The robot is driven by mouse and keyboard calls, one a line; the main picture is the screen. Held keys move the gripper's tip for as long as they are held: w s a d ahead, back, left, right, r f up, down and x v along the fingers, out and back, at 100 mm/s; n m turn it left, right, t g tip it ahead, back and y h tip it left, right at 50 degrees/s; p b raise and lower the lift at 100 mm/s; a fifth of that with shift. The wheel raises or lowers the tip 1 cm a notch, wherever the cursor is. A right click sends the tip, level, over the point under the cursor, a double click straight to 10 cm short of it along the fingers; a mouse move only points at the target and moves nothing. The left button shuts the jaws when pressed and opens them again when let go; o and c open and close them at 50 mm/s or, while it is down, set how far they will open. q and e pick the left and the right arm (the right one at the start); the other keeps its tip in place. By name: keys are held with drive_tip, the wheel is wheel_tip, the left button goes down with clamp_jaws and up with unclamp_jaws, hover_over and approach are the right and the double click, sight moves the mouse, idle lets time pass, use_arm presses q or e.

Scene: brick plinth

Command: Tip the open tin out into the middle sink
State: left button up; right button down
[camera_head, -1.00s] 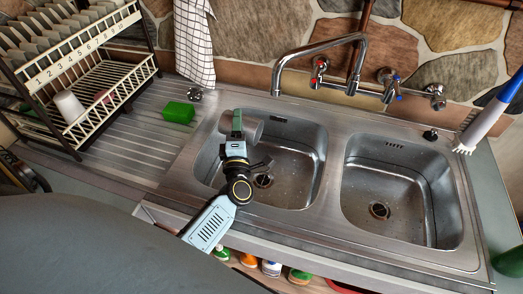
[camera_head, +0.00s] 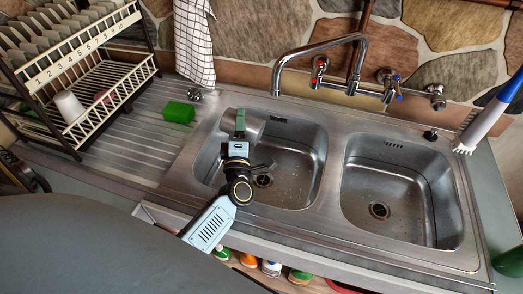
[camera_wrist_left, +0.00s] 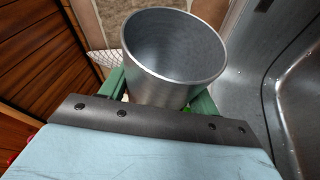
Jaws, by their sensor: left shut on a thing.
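The open tin (camera_head: 255,127) is a plain grey metal cylinder, held over the left basin (camera_head: 307,155) near its back left corner. My left gripper (camera_head: 240,121) is shut on the tin, with its green fingers on either side of it. In the head view the tin lies tilted over toward its side. In the left wrist view the tin (camera_wrist_left: 172,75) shows its open mouth and a grey inner wall; no contents can be made out. The basin has a dark drain and scattered small drops or specks. My right gripper is not in view.
A second basin (camera_head: 408,170) lies to the right. The tap (camera_head: 318,52) arches behind the basins. A green sponge (camera_head: 179,112) lies on the drainboard (camera_head: 140,140), beside a dish rack (camera_head: 108,98). A blue-and-white brush (camera_head: 487,120) stands at the right. A checked towel (camera_head: 194,40) hangs behind.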

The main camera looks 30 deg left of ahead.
sight(250, 121)
use_arm(q)
drive_tip(key=shift+d+r+m+t, duration=0.25)
drive_tip(key=shift+r+m+t, duration=0.05)
drive_tip(key=shift+m, duration=0.4)
drive_tip(key=shift+w+d+r+m+t+h+p, duration=0.1)
drive_tip(key=shift+d+r+m+t+h+p, duration=0.2)
drive_tip(key=shift+r+m, duration=0.25)
drive_tip(key=shift+d+r+m+t+h+p, duration=0.1)
drive_tip(key=shift+r+m+t+p, duration=0.1)
drive_tip(key=shift+r+m+p, duration=0.3)
idle(0.5)
drive_tip(key=shift+w+d+r+m+t+h, duration=0.15)
drive_tip(key=shift+d+m+t+h, duration=0.15)
drive_tip(key=shift+m, duration=0.5)
drive_tip(key=shift+s+d+r+m+t+h, duration=0.15)
drive_tip(key=shift+d+m+h, duration=0.15)
drive_tip(key=shift+m, duration=0.55)
drive_tip(key=shift+w+d+r+m+t+h, duration=0.15)
drive_tip(key=shift+d+m+t+h, duration=0.15)
drive_tip(key=shift+m, duration=0.5)
drive_tip(key=shift+w+d+r+m+t+h, duration=0.1)
drive_tip(key=shift+d+m+t+h, duration=0.2)
drive_tip(key=shift+m, duration=0.35)
drive_tip(key=shift+d+f+m+t+h, duration=0.1)
drive_tip(key=shift+d+m+h, duration=0.05)
drive_tip(key=shift+m+h, duration=0.4)
drive_tip(key=shift+w+d+r+m+t+h, duration=0.15)
drive_tip(key=shift+d+m+h, duration=0.1)
drive_tip(key=shift+m, duration=0.45)
idle(1.1)
